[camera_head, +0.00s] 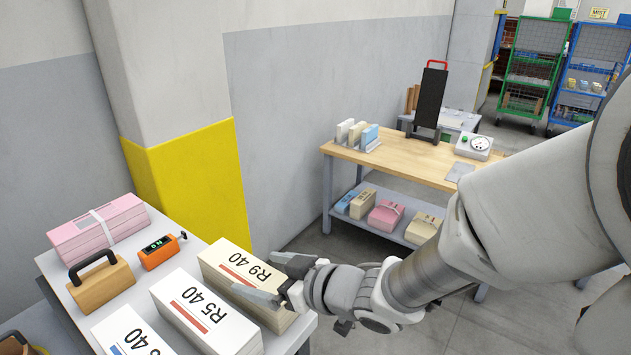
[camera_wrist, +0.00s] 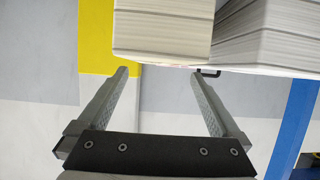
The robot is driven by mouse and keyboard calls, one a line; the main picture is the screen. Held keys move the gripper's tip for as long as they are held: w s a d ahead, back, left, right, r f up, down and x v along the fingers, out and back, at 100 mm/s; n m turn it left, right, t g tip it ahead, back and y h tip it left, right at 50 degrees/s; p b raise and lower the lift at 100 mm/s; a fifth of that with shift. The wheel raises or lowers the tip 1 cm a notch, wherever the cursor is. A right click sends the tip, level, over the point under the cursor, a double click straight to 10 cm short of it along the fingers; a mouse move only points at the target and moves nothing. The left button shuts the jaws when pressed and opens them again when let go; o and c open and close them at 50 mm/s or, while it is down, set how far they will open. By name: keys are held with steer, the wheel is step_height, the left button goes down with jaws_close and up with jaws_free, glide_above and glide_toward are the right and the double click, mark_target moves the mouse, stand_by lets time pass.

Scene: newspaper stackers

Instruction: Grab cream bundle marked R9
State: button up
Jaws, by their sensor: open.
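The cream bundle marked R9 40 (camera_head: 243,268) lies on the table at the left, with a red stripe beside its mark. My gripper (camera_head: 256,274) is open at the bundle's right end, and its fingers overlap that end in the head view. In the wrist view the cream bundle (camera_wrist: 162,35) is a pale stack at the top, just ahead of my open gripper (camera_wrist: 164,72), about as wide as the gap. Nothing shows between the fingers. I cannot tell whether a fingertip touches the bundle.
The white R5 40 bundle (camera_head: 205,315) lies close beside the cream one; another white bundle (camera_head: 130,333) stands nearer. A wooden block with a handle (camera_head: 102,283), an orange device (camera_head: 159,252) and a pink bundle (camera_head: 100,230) are behind. A wooden workbench (camera_head: 405,160) stands farther off.

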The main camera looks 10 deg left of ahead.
mark_target(245, 268)
steer(key=shift+w+a+f, duration=0.15)
steer(key=shift+a+f, duration=0.15)
steer(key=shift+a, duration=0.05)
steer(key=b+x, duration=0.2)
steer(key=x, duration=0.3)
steer(key=shift+w+d+f, duration=0.15)
steer(key=shift+f, duration=0.05)
steer(key=shift+c, duration=0.3)
jaws_close()
steer(key=shift+r, duration=0.2)
